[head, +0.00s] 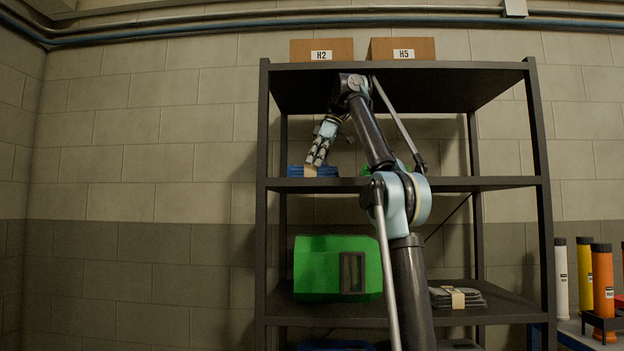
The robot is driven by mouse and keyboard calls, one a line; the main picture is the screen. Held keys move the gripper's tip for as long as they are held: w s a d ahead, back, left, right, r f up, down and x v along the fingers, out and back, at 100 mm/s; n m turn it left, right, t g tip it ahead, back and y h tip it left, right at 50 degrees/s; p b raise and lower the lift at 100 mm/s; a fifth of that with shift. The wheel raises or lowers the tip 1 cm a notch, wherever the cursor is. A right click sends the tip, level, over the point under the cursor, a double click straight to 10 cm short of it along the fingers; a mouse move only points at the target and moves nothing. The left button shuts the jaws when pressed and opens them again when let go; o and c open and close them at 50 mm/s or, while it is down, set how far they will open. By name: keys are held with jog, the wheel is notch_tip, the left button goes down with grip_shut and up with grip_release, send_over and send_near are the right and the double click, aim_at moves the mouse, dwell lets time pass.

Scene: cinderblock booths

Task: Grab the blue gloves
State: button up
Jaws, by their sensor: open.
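The blue gloves (298,172) lie as a flat stack with a pale paper band on the middle shelf (450,184), at its left end. My gripper (313,169) is at the front of the stack, pointing down, with its fingertips at the pale band. The fingers are open, and I cannot tell whether they touch the gloves. My fingers and wrist hide part of the stack.
A green item on the middle shelf is mostly hidden behind my arm. The lower shelf holds a green case (318,268) and banded grey gloves (468,298). Boxes H2 (308,49) and H5 (420,48) stand on top. Shelf posts flank my arm; coloured tubes (602,280) stand right.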

jog(key=shift+a+f, duration=0.1)
jog(key=shift+f, duration=0.15)
jog(key=c, duration=1.2)
jog(key=shift+c, duration=0.2)
jog(key=shift+w, duration=0.1)
